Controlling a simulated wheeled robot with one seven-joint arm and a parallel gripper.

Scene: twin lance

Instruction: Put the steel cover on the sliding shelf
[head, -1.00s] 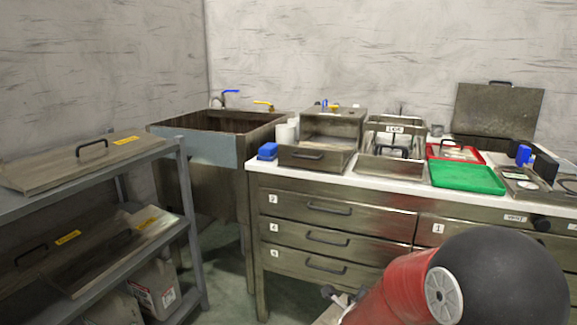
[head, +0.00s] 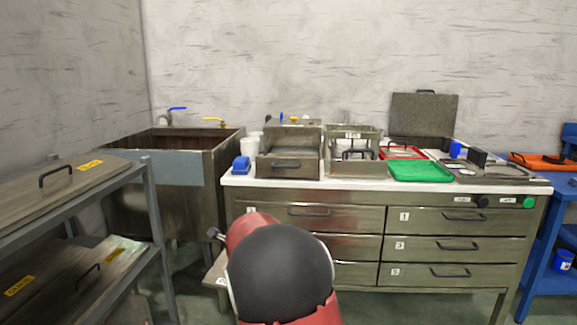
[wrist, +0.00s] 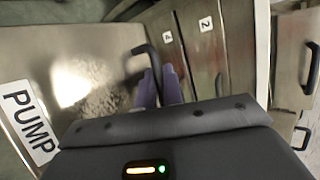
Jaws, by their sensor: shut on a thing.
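A flat steel cover with a white PUMP label (wrist: 30,122) and a black bar handle (wrist: 152,58) fills the left of the wrist view. My gripper (wrist: 160,88) is shut on that handle, its two purple fingers close together. In the head view a small part of the cover (head: 214,270) shows left of my red and black arm, in front of the drawers; my gripper is hidden there. A grey rack (head: 157,215) at the left carries steel covers with yellow labels on an upper (head: 75,172) and a lower level (head: 75,275). I cannot tell which surface is the sliding shelf.
A steel drawer bench (head: 445,222) stands ahead, its white top (head: 240,181) crowded with steel boxes, a green tray (head: 420,171) and a red tray (head: 402,150). A sink (head: 170,168) stands between rack and bench. A blue table (head: 556,240) is at the right.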

